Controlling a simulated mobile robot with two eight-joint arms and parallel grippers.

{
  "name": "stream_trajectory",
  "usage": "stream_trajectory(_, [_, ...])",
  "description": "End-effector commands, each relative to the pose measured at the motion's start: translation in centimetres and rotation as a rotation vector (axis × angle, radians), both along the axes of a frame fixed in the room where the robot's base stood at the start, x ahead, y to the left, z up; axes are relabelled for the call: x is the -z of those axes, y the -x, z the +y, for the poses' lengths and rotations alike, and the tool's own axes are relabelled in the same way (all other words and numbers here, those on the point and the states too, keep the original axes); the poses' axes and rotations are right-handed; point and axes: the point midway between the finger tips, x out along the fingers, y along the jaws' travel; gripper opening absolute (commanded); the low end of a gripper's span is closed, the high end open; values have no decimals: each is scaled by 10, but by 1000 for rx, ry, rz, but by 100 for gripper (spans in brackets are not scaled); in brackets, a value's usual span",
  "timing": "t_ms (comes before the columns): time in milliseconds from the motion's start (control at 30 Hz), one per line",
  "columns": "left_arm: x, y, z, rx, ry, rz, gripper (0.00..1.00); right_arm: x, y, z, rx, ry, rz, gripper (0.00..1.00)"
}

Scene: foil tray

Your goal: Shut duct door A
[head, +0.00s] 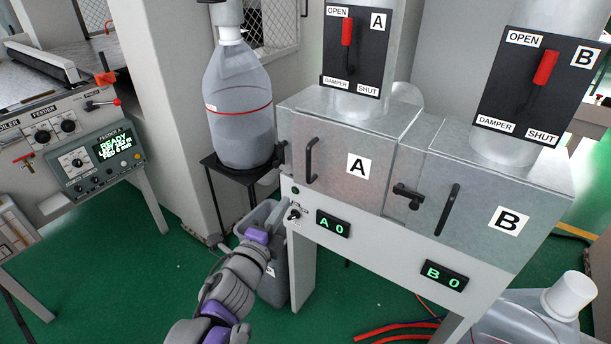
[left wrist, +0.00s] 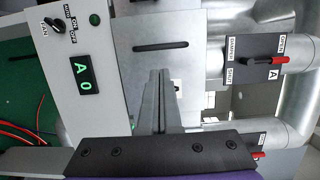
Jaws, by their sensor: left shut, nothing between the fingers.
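Duct door A (head: 335,185) is a grey metal panel with a black bar handle (head: 311,160) and a white A label. It looks flush with the duct front, though I cannot tell whether it is fully closed. A black latch (head: 407,196) sits at its right, between A and B. My left gripper (head: 258,237) is low at the left of the duct, apart from the door. In the left wrist view its fingers (left wrist: 160,80) are shut and empty, partly covering the door and its label; the handle (left wrist: 160,44) shows beyond. My right gripper is not in view.
Duct door B (head: 480,220) is at the right. Damper levers A (head: 347,32) and B (head: 545,67) are above, red grips up. A large bottle (head: 238,105) stands on a black stand at the left. Red hoses (head: 395,328) lie on the floor.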

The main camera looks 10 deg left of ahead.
Motion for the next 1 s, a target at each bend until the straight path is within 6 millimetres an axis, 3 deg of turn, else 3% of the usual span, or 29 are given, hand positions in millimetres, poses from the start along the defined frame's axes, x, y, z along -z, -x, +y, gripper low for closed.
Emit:
stream_trajectory(600, [1, -111, -12, -1, 4, 1, 0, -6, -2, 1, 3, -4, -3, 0])
stream_trajectory(800, [1, -127, -14, -1, 3, 1, 0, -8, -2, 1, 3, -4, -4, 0])
stream_trajectory(1000, [1, -130, -15, -2, 4, 1, 0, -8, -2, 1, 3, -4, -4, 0])
